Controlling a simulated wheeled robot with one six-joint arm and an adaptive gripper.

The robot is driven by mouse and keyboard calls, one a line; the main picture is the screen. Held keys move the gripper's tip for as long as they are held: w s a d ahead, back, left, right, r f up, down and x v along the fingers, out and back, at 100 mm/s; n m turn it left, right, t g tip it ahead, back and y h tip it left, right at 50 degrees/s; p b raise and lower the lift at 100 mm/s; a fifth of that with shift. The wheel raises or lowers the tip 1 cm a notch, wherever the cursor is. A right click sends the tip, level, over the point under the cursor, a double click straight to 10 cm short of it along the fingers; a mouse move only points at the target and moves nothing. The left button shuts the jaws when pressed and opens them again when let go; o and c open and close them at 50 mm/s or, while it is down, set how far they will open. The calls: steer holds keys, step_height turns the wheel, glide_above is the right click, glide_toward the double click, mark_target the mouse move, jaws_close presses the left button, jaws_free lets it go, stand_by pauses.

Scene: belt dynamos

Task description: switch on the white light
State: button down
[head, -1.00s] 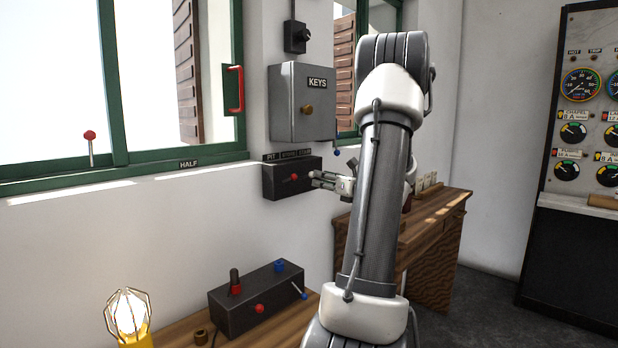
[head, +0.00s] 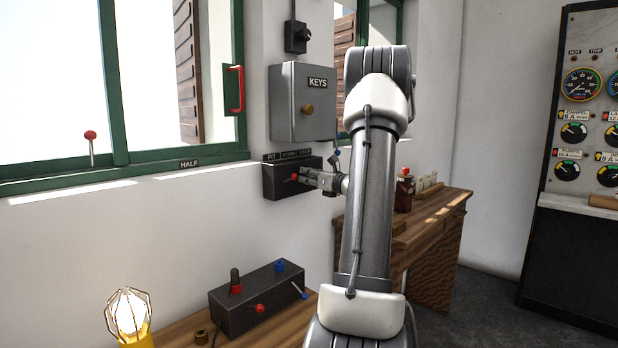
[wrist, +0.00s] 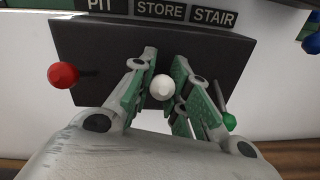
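A dark switch box (head: 277,188) is on the wall below the grey KEYS cabinet. In the wrist view the box (wrist: 90,45) carries the labels PIT, STORE and STAIR. A red knob (wrist: 63,75) is at its left, a white knob (wrist: 162,88) in the middle under STORE, and a green knob (wrist: 229,121) at the right. My gripper (wrist: 163,75) is open, with one finger on each side of the white knob; I see no clear grip on it. In the head view my gripper (head: 306,179) is at the box front, right of the red knob (head: 294,177).
A caged lamp (head: 130,312) glows at the lower left. Beside it a black control box (head: 256,300) with red and blue controls stands on a wooden bench. The KEYS cabinet (head: 300,102) overhangs the switch box. A wooden desk (head: 425,235) with a red bottle (head: 404,190) stands behind my arm.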

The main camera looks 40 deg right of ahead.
steer(key=shift+w+r+g, duration=0.1)
steer(key=shift+r+g, duration=0.15)
steer(key=shift+g, duration=0.15)
steer(key=c, duration=1.5)
jaws_free()
steer(key=s, duration=0.8)
steer(key=s+r, duration=0.1)
steer(key=s, duration=0.3)
steer(key=shift+r, duration=0.1)
steer(key=shift+d, duration=0.1)
